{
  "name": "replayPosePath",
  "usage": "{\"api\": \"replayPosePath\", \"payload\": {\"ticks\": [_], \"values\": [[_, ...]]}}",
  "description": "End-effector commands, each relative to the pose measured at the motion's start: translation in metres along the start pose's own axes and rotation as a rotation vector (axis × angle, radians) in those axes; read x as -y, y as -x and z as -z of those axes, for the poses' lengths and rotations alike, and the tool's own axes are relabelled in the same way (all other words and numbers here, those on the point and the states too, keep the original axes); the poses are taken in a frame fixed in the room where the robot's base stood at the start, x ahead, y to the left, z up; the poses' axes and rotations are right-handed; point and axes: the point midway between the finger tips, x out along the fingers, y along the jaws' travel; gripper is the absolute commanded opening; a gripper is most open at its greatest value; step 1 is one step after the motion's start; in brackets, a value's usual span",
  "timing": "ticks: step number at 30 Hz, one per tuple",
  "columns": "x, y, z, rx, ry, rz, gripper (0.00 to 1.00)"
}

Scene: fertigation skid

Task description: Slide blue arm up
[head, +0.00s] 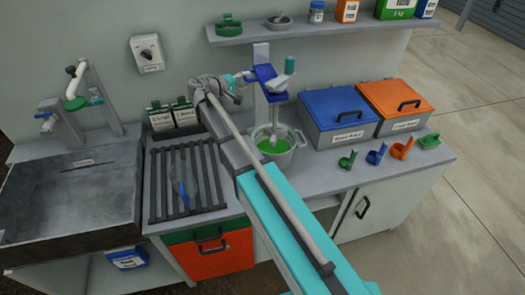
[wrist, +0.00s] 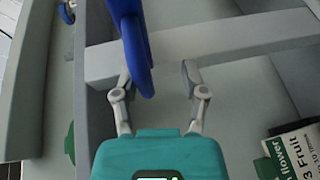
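The blue arm (head: 264,73) sticks out from a grey upright post (head: 261,50) above a pot (head: 281,158) of green liquid. A grey mixer head and shaft hang below the arm into the pot. My gripper (head: 246,77) is at the left side of the blue arm. In the wrist view, my gripper (wrist: 155,76) has its two fingers spread apart. The blue arm (wrist: 133,40) reaches between them, close to the left finger, with a clear gap to the right finger. Whether the left finger touches it I cannot tell.
A shelf (head: 300,31) with bottles and boxes runs along the wall above. Blue-lidded (head: 337,108) and orange-lidded (head: 396,97) bins stand to the right. Several coloured scoops lie on the counter before them. A drain rack (head: 187,180) and sink (head: 70,195) are left.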

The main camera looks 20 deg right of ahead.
Motion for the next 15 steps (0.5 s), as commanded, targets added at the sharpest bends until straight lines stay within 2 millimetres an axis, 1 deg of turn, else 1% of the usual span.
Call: {"api": "replayPosePath", "payload": {"ticks": [1, 11, 13, 15], "values": [[0.009, -0.001, -0.001, 0.000, 0.000, 0.001, 0.54], [0.033, -0.006, -0.003, 0.000, 0.000, 0.001, 0.54], [0.028, 0.005, -0.002, -0.001, 0.000, 0.001, 0.54], [0.027, 0.014, -0.002, -0.002, 0.001, 0.001, 0.54]]}}
